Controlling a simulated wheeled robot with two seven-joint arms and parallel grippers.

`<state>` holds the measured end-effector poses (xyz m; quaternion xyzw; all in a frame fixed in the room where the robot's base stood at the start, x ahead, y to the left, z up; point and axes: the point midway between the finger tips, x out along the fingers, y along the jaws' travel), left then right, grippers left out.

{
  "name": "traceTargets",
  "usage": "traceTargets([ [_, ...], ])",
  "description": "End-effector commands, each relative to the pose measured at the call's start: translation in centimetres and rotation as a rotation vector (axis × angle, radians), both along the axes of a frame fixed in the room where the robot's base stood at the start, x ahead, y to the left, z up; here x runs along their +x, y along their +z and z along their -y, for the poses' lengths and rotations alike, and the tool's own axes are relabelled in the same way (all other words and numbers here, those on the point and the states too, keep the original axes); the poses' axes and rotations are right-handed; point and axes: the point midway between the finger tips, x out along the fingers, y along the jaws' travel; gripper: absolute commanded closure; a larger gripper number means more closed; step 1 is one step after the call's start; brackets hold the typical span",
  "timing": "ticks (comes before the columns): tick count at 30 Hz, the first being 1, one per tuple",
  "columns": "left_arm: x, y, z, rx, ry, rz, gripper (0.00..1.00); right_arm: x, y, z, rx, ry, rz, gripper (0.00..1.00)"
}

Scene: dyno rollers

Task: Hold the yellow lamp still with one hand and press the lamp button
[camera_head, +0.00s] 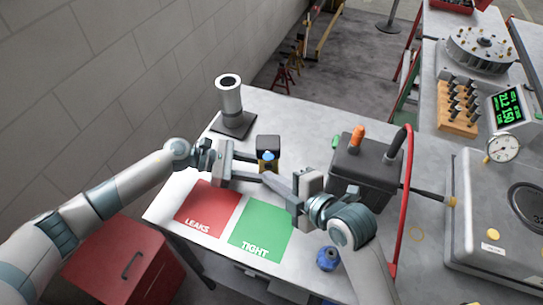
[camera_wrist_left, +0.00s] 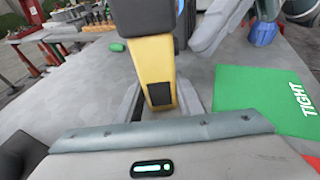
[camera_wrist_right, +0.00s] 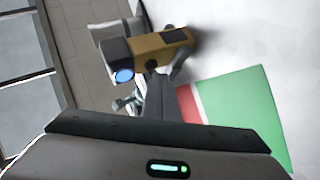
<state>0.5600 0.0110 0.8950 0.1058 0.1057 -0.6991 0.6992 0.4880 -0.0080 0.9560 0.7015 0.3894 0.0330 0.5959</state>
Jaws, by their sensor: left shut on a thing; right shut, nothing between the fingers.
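In the left wrist view, the fingers flank the yellow body (camera_wrist_left: 155,62) of the lamp. My right gripper (camera_head: 267,178) is shut and empty, its fingertips close to the lamp on the near side. In the right wrist view, the lamp (camera_wrist_right: 158,46) lies just beyond the fingertips, with the blue part (camera_wrist_right: 122,76) to their left. Touch between them cannot be told.
A red LEAKS mat (camera_head: 207,208) and green TIGHT mat (camera_head: 262,228) lie in front. A dark box (camera_head: 364,172) with an orange knob and red hose stands right. A grey cylinder (camera_head: 229,98) on a stand is behind left.

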Motion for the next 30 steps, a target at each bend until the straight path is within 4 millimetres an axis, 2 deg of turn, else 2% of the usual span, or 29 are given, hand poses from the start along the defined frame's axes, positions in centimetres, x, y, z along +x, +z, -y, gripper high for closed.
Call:
traceTargets([
  [11,0.0,0.0,0.0,0.000,0.000,0.000,0.78,-0.5,-0.1,0.0,-0.002,0.000,0.000,1.00],
  [30,0.0,0.0,0.0,0.000,0.000,0.000,0.78,-5.5,-0.1,0.0,-0.001,0.001,0.000,1.00],
])
